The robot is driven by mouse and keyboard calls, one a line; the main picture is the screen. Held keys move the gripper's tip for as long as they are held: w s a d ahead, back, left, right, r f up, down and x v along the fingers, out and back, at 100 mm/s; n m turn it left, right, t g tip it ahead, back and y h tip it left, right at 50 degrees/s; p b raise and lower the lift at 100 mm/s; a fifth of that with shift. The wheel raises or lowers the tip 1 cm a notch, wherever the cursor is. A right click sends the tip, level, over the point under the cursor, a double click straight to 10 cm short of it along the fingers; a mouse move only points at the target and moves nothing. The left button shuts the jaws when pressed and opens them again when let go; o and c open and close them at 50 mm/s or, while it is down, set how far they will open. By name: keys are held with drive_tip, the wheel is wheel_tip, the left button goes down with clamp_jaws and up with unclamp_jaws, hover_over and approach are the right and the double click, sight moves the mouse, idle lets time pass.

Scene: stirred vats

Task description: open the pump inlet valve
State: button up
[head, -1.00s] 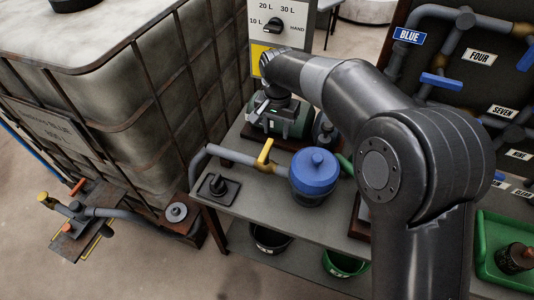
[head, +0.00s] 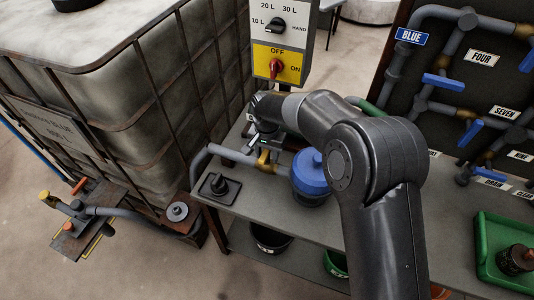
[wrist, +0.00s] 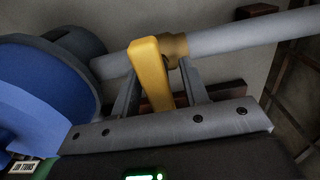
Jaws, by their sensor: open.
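The inlet valve's yellow lever (wrist: 153,75) sits on a brass body (wrist: 174,46) in a grey pipe (wrist: 240,36). The lever lies roughly crosswise to the pipe. My gripper (wrist: 163,92) is open, with one finger on each side of the lever; I cannot tell whether either finger touches it. In the head view my gripper (head: 265,146) is at the valve (head: 264,161), left of the blue-lidded strainer pot (head: 310,172), and hides most of the lever. The blue pot also fills the left of the wrist view (wrist: 35,95).
A control box (head: 279,45) with a black selector and a red switch stands behind. The caged tank (head: 120,110) is at the left. A black fitting (head: 219,186) sits on the bench's left end. A board of blue-handled valves (head: 442,82) and a green tray (head: 485,235) are at the right.

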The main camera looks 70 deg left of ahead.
clamp_jaws()
idle(0.5)
drive_tip(key=shift+n, duration=0.4)
drive_tip(key=n, duration=0.3)
drive_tip(key=shift+n, duration=0.4)
drive_tip(key=n, duration=0.4)
drive_tip(key=shift+n, duration=0.3)
drive_tip(key=n, duration=0.8)
drive_tip(key=shift+n, duration=0.3)
